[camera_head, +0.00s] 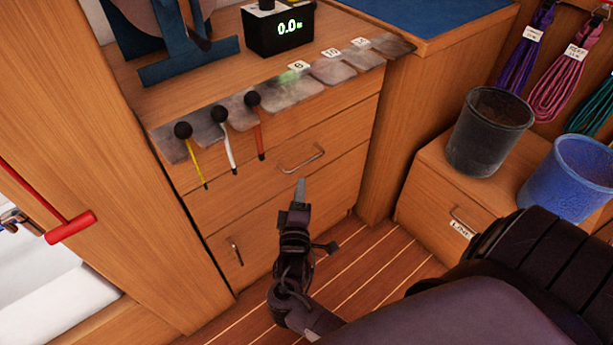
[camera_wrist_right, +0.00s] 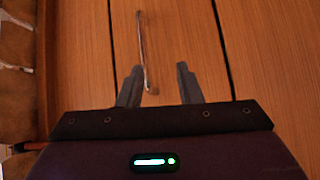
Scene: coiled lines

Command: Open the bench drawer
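The wooden bench has a middle drawer (camera_head: 245,190) with a metal bar handle (camera_head: 302,158), and its front looks flush. A lower front (camera_head: 325,195) carries a small upright handle (camera_head: 237,252) at its left. My right gripper (camera_head: 300,185) is in front of the bench, just below the middle handle in the picture. In the right wrist view, its two fingers (camera_wrist_right: 157,78) are apart with nothing clamped. The handle (camera_wrist_right: 142,50) runs ahead of them, its near end between the fingertips, closer to the left finger. I cannot tell whether they touch. My left gripper is out of view.
A black bucket (camera_head: 488,130) and blue bucket (camera_head: 570,175) stand on a low locker at right.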

